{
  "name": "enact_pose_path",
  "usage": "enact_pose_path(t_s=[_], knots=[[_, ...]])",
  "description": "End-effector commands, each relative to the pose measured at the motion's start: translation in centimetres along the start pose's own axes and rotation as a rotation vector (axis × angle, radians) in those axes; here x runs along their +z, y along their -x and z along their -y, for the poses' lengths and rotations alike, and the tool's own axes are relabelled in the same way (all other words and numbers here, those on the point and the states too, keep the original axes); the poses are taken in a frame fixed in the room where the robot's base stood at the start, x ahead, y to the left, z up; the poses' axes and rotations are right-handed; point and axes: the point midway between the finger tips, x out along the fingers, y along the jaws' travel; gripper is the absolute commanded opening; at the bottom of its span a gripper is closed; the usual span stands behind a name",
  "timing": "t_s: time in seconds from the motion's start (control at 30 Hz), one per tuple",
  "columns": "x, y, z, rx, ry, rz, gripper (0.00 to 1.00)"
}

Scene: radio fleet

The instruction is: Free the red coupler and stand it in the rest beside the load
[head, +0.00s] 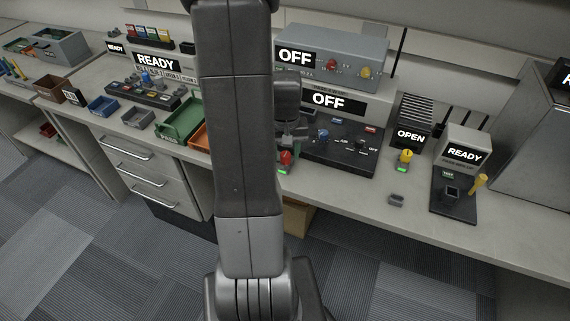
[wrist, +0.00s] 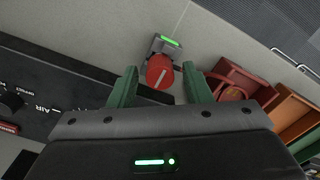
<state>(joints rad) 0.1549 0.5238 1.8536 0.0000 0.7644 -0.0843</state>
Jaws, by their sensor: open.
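The red coupler (head: 285,158) stands on a small grey base with a lit green strip (head: 282,171), at the bench front beside the black control panel. In the wrist view the coupler's round red top (wrist: 160,72), with a pale line across it, lies between my green fingertips (wrist: 160,80). My gripper is open, with a gap on both sides of the coupler. In the head view my arm hides most of the gripper. The finned dark load (head: 416,112) bears an OPEN sign, with a yellow coupler (head: 406,157) in front. A small grey block (head: 397,200), possibly the rest, sits nearby.
Green (head: 182,122) and orange (head: 201,136) trays stand left of my arm; bins also show close to the right finger in the wrist view (wrist: 242,88). The black panel (head: 340,148) reads OFF. A READY station (head: 466,150) stands right.

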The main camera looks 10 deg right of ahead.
Motion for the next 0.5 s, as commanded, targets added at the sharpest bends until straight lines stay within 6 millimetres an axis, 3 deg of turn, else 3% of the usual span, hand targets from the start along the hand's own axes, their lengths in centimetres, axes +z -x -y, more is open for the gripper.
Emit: enact_pose_path(t_s=[0.17,0.37,0.5], knots=[[0.01,0.06,0.00,0.000,0.000,0.000,0.45],[0.01,0.07,0.00,0.000,0.000,0.000,0.09],[0.00,0.06,0.00,0.000,0.008,0.000,0.09]])
